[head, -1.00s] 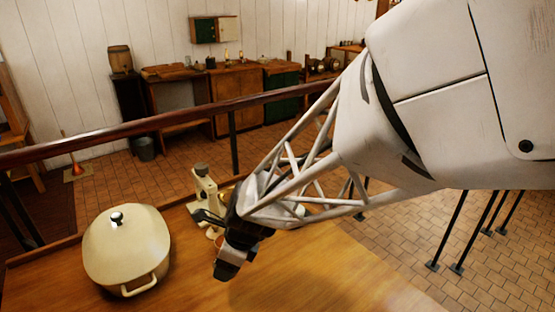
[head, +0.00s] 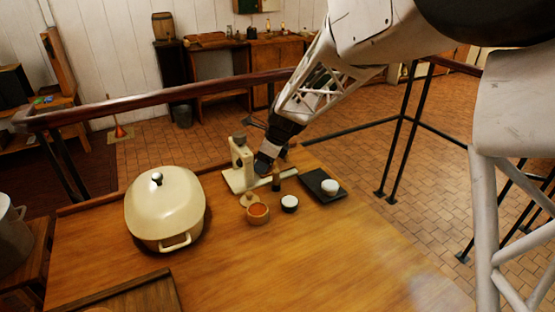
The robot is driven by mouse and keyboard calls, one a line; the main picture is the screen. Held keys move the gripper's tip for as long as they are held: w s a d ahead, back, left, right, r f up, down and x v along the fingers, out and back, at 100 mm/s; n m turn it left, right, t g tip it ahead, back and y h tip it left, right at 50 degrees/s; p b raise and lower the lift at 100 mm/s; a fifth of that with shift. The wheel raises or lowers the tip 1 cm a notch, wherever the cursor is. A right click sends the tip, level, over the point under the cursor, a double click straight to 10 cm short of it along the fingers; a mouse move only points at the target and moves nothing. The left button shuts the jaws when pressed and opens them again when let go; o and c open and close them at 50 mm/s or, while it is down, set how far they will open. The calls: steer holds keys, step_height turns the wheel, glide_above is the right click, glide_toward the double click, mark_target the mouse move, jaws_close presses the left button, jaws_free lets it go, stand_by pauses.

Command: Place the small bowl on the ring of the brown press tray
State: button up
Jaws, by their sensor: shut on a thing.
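My gripper (head: 266,164) is at the far side of the wooden table, close beside a cream press (head: 238,173) with a flat base. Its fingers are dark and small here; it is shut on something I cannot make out. An orange-brown bowl (head: 258,215) stands on the table in front of the press. A white bowl-like piece (head: 330,187) sits on a black square tray (head: 318,194) to the right. I cannot tell which is the small bowl. No brown press tray or ring can be told clearly; the gripper covers part of the press.
A black cup with a white top (head: 289,204), a small wooden piece (head: 249,199) and a dark upright piece (head: 276,181) stand close around the gripper. A large cream lidded pot (head: 164,208) is at left. The table's front right is clear. A railing (head: 160,97) runs behind.

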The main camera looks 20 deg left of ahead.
steer(key=w+a, duration=0.4)
steer(key=w, duration=1)
steer(key=shift+w, duration=0.3)
steer(key=shift+f, duration=0.2)
steer(key=shift+f, duration=2.4)
steer(key=shift+f, duration=2.5)
steer(key=shift+f, duration=0.1)
